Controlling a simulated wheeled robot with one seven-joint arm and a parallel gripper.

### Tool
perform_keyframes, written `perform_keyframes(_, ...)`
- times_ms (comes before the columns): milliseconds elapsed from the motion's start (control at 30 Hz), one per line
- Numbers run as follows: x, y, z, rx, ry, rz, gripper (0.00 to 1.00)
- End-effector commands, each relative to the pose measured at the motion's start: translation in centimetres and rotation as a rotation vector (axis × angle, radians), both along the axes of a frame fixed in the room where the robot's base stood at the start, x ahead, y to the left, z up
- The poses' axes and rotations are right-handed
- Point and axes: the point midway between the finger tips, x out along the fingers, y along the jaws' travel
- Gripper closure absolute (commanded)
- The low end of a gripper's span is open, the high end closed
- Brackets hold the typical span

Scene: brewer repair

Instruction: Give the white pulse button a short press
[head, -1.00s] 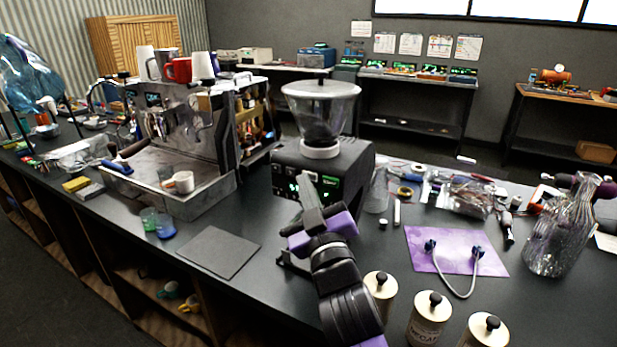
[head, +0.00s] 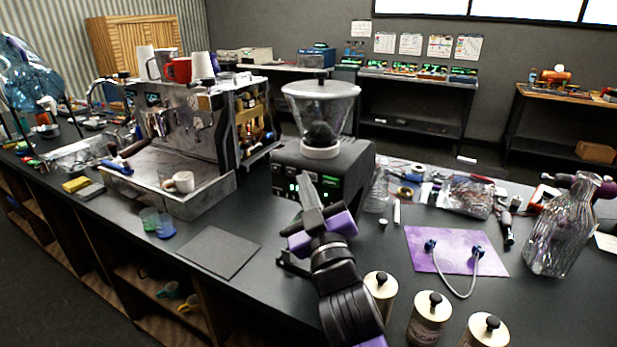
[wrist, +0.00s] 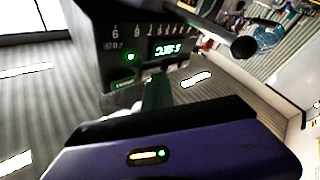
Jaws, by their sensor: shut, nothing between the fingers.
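The black grinder (head: 350,170) stands on the counter with a clear hopper (head: 320,108) on top. Its front panel has green lights and a lit display (head: 328,181), which also shows in the wrist view (wrist: 167,50). My gripper (head: 306,180) is shut and empty, its fingertips right in front of this panel. In the wrist view the fingertips (wrist: 155,88) point at the panel's lower edge. I cannot make out the white pulse button; the fingers cover part of the panel. Whether the fingertips touch the panel I cannot tell.
An espresso machine (head: 180,125) stands to the left, with a dark mat (head: 218,251) in front. Several canisters (head: 429,318) stand close to the right of my arm.

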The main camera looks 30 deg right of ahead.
Motion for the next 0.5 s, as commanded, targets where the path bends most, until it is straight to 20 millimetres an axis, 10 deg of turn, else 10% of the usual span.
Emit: perform_keyframes(500,-0.9,1.3,0.0,0.000,0.000,0.000,1.00)
